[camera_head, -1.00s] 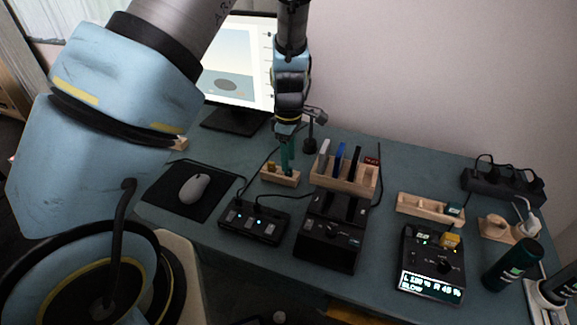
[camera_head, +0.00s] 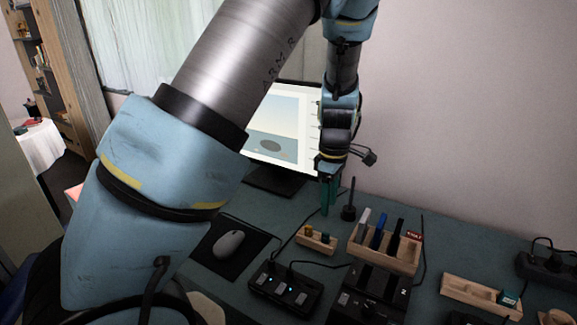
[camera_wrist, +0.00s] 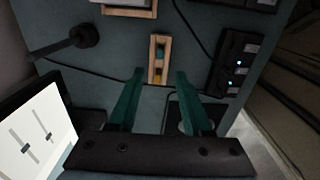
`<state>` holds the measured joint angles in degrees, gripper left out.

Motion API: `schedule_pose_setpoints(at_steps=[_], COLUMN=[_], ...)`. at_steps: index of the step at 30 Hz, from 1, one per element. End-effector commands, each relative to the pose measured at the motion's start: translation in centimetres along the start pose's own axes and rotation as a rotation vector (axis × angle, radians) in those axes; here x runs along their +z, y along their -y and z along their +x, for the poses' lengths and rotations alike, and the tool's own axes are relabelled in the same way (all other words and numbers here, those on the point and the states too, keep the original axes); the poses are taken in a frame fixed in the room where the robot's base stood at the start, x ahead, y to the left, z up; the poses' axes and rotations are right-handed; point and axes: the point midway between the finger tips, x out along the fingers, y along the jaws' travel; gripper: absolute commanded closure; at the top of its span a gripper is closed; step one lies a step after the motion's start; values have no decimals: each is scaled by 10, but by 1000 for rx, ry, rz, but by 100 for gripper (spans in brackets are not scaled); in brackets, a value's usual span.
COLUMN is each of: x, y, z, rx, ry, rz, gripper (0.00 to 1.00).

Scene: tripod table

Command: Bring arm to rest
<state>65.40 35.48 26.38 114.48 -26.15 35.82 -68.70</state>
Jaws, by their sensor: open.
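My gripper (camera_head: 329,195) points down over the desk in the head view, in front of the monitor's right side. In the wrist view its two green fingers (camera_wrist: 159,88) stand apart with nothing between them. A small wooden block holder (camera_wrist: 159,59) with a teal and a yellow piece lies just beyond the fingertips in that view.
A monitor (camera_head: 283,125) stands behind my gripper. A mouse (camera_head: 228,244) on a dark pad, a black box with blue lights (camera_head: 286,289) and a wooden pen rack (camera_head: 384,256) are nearby. A dark stand (camera_head: 349,212) is close to the fingers. Cables cross the desk.

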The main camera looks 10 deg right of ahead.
Motion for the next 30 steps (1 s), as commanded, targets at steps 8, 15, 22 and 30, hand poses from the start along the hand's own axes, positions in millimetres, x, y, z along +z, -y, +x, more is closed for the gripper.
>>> schedule_pose_setpoints(at_steps=[8,15,22,30], x=[-56,-130,-175,-193], y=[32,103,177,230], z=[-19,-49,-73,-83], rx=[12,57,87,71], ry=[24,20,-48,-120], rz=[116,392,677,892], gripper=[51,51,51,51])
